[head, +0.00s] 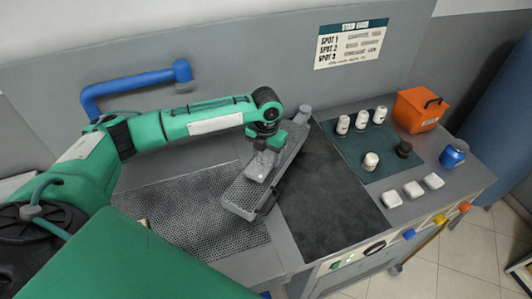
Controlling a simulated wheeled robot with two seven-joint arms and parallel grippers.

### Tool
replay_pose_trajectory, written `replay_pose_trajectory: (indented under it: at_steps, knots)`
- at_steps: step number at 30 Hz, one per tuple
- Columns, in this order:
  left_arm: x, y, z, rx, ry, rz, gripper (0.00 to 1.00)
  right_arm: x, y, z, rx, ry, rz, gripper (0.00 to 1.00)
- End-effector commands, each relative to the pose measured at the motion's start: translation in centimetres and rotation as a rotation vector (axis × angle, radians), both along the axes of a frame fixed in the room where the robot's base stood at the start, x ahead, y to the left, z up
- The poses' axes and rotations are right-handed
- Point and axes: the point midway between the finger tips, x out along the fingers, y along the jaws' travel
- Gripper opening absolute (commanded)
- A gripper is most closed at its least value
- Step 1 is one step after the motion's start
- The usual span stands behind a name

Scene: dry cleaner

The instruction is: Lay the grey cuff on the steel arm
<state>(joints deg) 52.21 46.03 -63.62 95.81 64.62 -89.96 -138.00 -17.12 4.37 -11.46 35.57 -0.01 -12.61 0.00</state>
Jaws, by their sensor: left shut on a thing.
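My left gripper (264,147) reaches over the middle of the table, pointing down, and is shut on the pale grey cuff (258,169). The steel arm (240,195) is a long, narrow grey perforated board that runs slantwise from front left to back right beneath the gripper. The cuff is over the steel arm's upper face, near its middle. I cannot tell whether it touches the surface. The gripper's fingers hide part of the cuff. My right gripper is not in view.
A perforated panel (205,222) lies left of the steel arm and a dark pad (335,190) right of it. Further right are white bottles (361,119) on a green mat, a blue jar (452,156), white blocks (413,190) and an orange box (418,108). A blue rail (130,82) is behind.

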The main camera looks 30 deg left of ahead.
Motion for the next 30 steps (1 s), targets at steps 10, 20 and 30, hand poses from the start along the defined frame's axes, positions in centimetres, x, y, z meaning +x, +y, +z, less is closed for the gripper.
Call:
replay_pose_trajectory:
  at_steps: [10,20,30]
  knots:
    - [0.0,0.0,-0.7,0.0,0.0,-0.001,0.37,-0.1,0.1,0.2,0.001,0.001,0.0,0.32]
    - [0.0,0.0,-0.8,0.0,-0.001,-0.001,0.81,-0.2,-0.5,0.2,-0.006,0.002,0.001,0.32]
    - [0.1,0.0,1.1,-0.001,-0.006,-0.001,0.81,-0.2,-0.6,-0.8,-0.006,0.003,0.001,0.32]
